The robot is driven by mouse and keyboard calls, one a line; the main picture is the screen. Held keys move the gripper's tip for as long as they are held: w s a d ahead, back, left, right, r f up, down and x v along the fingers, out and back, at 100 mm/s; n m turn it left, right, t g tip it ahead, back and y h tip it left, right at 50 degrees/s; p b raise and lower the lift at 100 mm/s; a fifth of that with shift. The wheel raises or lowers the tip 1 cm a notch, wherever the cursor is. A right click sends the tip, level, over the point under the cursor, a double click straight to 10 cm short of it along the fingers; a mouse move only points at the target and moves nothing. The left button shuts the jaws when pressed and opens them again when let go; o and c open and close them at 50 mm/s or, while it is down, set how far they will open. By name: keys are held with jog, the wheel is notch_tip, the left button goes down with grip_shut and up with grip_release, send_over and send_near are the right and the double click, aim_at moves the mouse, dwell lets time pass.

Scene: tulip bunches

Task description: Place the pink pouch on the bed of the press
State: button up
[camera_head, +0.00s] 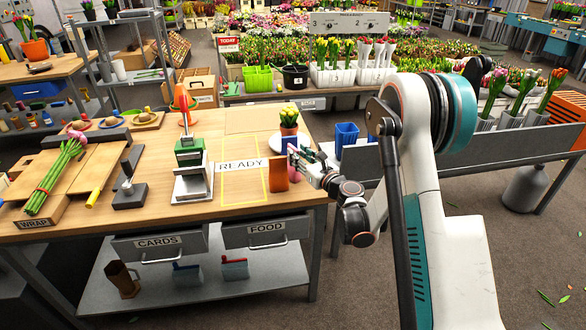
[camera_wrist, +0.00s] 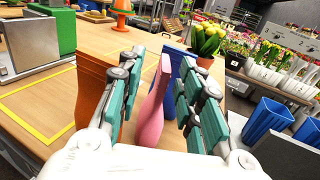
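The pink pouch (camera_wrist: 154,108) stands upright on the table, between the two teal fingers of my gripper (camera_wrist: 158,95) in the wrist view. The fingers are apart, with a narrow gap showing beside the pouch; I see no clear grip on it. In the head view my gripper (camera_head: 303,160) is at the table's right edge and mostly covers the pouch. The press (camera_head: 190,158) is green with a silver base and bed, to the left of the gripper. Part of it shows at the upper left of the wrist view (camera_wrist: 32,45). Its bed looks empty.
An orange pouch (camera_wrist: 92,92) stands close left of the fingers, and a blue one (camera_wrist: 175,62) stands just behind. A potted tulip (camera_head: 289,119) is beyond them. A yellow-outlined READY area (camera_head: 241,185) lies between press and pouches. A black stamp-like tool (camera_head: 129,188) stands left of the press.

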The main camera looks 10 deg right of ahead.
aim_at(293, 147)
jog(key=x, duration=0.1)
jog(key=b+x, duration=0.1)
jog(key=x, duration=0.1)
jog(key=b+x, duration=0.1)
jog(key=shift+w+d+f, duration=0.1)
jog(key=shift+w+d, duration=0.15)
jog(key=shift+w+a, duration=0.1)
jog(key=shift+w, duration=0.25)
grip_shut()
